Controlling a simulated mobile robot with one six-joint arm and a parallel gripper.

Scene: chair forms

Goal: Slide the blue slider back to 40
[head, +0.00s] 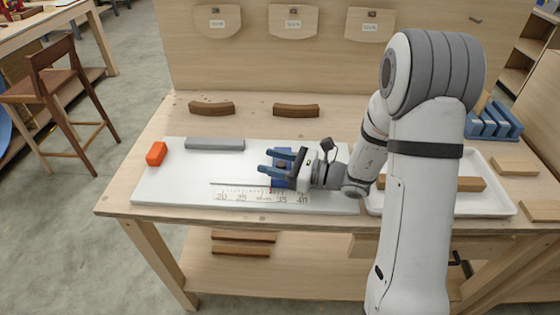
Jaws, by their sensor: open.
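The blue slider (281,184) sits on the white board (175,184), above the printed scale (262,197). The scale runs from 20 on the left to 40 on the right. The slider stands over the right half of the scale, left of the 40 mark; its exact reading is too small to tell. My gripper (266,161) reaches in from the right with its fingers pointing left. It is open, its two blue fingers over the slider and partly hiding it. I cannot tell whether they touch it.
An orange block (156,153) and a grey bar (215,144) are on the board's left part. Two curved brown pieces (212,108) lie behind. A white tray (499,201) with a wooden bar (470,184) is at right. A blue rack (492,123) stands behind it.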

